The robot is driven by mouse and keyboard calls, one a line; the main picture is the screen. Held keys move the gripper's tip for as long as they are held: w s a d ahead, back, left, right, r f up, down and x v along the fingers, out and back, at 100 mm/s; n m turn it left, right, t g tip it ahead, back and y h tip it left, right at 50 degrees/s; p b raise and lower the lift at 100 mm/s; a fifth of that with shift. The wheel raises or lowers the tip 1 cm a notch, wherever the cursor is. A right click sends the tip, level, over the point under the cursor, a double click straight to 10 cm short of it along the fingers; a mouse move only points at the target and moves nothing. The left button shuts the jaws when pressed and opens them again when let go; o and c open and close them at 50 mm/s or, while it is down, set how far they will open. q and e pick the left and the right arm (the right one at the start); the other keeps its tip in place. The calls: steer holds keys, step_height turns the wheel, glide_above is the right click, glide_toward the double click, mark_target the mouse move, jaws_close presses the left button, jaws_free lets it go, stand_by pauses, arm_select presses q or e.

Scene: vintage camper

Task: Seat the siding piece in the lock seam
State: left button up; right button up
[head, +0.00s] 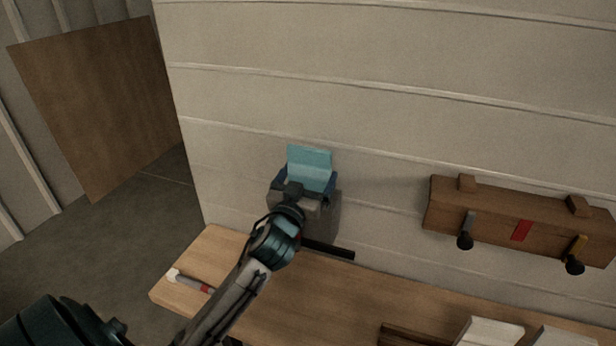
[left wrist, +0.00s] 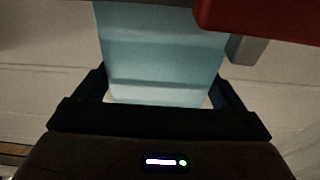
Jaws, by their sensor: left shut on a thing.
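The siding piece (head: 309,157) is a light blue panel with a crease across it. My left gripper (head: 306,181) is shut on its lower part and holds it up in front of the pale wall. In the left wrist view the piece (left wrist: 160,60) stands between the two dark fingers of the gripper (left wrist: 160,104). A lock seam (head: 380,156) runs across the wall at about the height of the piece's top edge. I cannot tell whether the piece touches the wall or the seam. My right gripper is not in view.
A wooden bench (head: 290,310) runs below, with a red-banded tool (head: 195,283) at its left end. A dark bar (head: 330,249) lies near the wall. A brown rack (head: 500,217) with pegs is at right. A red object (left wrist: 260,18) overhangs the piece in the left wrist view.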

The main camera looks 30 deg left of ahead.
mark_target(308, 188)
arm_select(q)
steer(key=shift+f+b, duration=1.05)
steer(key=shift+f, duration=0.2)
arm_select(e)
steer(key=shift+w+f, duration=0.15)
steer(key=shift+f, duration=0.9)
arm_select(q)
steer(key=shift+f+b, duration=0.3)
steer(key=shift+f, duration=0.1)
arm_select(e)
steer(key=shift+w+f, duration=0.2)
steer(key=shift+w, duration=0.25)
arm_select(q)
steer(key=shift+f+b, duration=0.75)
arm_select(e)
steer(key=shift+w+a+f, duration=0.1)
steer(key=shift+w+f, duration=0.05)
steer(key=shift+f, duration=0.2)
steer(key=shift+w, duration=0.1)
arm_select(q)
steer(key=shift+f+b, duration=0.3)
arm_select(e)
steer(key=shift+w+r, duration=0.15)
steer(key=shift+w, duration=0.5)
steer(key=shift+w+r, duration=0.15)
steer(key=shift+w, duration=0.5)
arm_select(q)
steer(key=shift+f, duration=0.1)
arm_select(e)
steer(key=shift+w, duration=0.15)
